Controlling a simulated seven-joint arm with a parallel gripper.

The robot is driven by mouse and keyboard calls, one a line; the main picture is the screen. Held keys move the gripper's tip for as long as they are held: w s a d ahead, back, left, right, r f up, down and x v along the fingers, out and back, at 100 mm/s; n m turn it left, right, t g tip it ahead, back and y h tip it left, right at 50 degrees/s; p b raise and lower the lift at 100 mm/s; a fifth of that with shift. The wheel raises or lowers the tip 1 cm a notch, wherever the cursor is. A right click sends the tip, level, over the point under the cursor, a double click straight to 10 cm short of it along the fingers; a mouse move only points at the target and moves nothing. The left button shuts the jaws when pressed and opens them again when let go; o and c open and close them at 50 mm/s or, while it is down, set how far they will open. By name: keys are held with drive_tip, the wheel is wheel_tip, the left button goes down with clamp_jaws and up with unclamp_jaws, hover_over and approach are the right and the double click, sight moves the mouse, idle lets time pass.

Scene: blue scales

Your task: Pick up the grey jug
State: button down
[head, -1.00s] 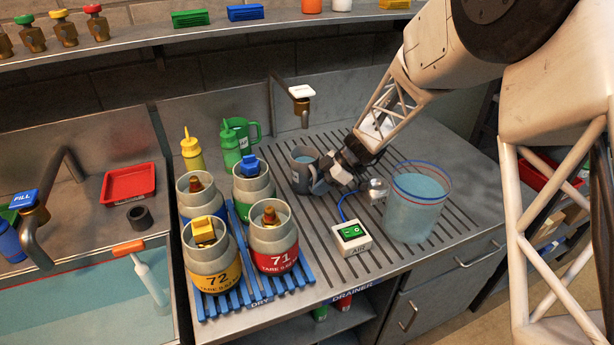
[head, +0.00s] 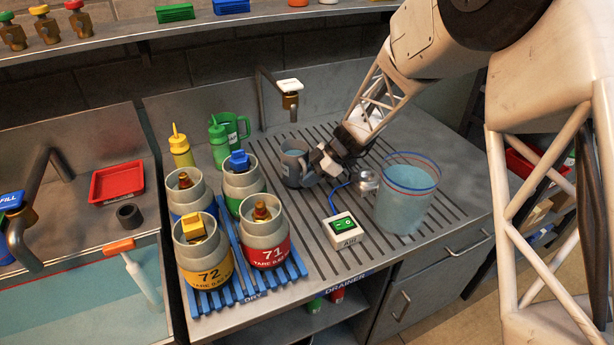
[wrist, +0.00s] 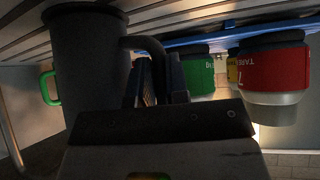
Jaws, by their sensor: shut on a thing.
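The grey jug (head: 293,166) is upright at the drainer's back, below the tap. In the head view I cannot tell whether its base touches the drainer. In the wrist view the jug (wrist: 88,60) shows at the upper left, with its dark handle reaching to the fingers. My gripper (head: 322,164) is at the jug's right side, and in the wrist view my gripper (wrist: 160,82) is shut on the handle. The exact contact on the handle is partly hidden by the fingers.
A clear tub of water (head: 408,200) with red and blue rims stands right of my gripper. A switch box (head: 344,230) with a green rocker is in front. Numbered cylinders stand on a blue rack (head: 290,262) at left. A tap (head: 289,88) hangs behind the jug.

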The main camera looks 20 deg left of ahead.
wheel_tip(320, 180, up, 7)
drive_tip(key=w+d, duration=1)
drive_tip(key=d, duration=0.5)
drive_tip(key=shift+f, duration=0.1)
idle(0.6)
